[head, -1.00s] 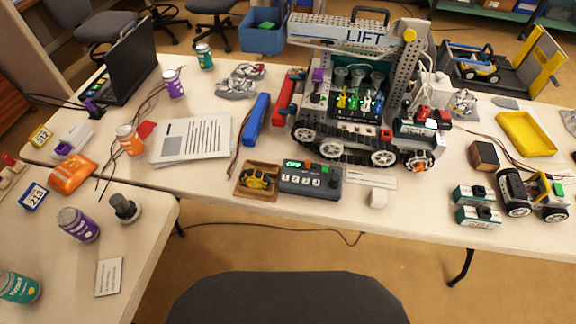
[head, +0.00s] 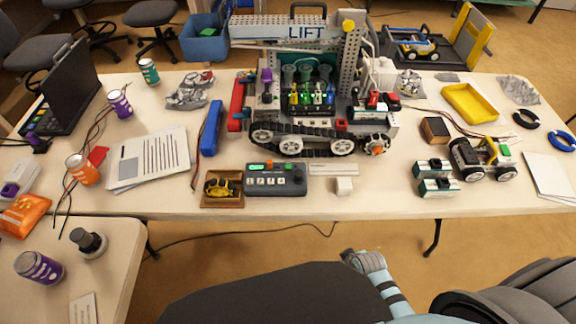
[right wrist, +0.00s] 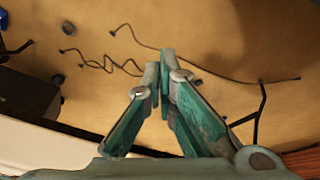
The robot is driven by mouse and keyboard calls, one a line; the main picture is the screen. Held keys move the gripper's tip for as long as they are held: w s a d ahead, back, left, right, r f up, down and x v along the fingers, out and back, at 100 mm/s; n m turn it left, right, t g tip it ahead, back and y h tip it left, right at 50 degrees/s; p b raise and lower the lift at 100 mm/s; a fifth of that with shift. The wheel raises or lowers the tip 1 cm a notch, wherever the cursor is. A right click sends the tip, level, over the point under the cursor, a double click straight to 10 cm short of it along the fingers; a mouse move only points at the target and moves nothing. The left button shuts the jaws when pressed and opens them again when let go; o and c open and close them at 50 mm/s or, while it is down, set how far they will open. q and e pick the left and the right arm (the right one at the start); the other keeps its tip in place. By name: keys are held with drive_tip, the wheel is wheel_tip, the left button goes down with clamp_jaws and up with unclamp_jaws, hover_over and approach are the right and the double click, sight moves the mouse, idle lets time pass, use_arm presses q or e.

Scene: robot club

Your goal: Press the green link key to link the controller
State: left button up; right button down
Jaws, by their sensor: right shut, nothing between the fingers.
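The dark grey controller box (head: 276,180) lies near the front edge of the main table, with a row of numbered white keys. Its lit green display (head: 255,167) is at the upper left. A small green key (head: 283,167) appears on its top edge, right of an orange-red one; its label is too small to read. In the right wrist view my right gripper (right wrist: 163,72) is shut and empty, above the floor. In the head view my right arm rises in front of the table, apart from the controller; its fingertips cannot be made out there. My left gripper is not in view.
A tray with a yellow-black item (head: 222,188) adjoins the controller on the left. A black chair (head: 270,295) is in front of the table.

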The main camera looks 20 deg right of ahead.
drive_tip(key=w+a+r+n+t+y, duration=0.15)
drive_tip(key=w+a+r+n, duration=0.25)
drive_tip(key=w+r, duration=0.95)
wheel_tip(320, 180, up, 12)
drive_tip(key=n+t+y, duration=0.3)
drive_tip(key=n, duration=0.4)
hover_over(287, 168)
drive_tip(key=shift+a+r, duration=0.1)
drive_tip(key=shift+r, duration=0.05)
wheel_tip(287, 168, down, 8)
drive_tip(key=b, duration=0.7)
drive_tip(key=shift+r, duration=0.15)
drive_tip(key=shift+f+b, duration=0.65)
drive_tip(key=shift+f, duration=0.4)
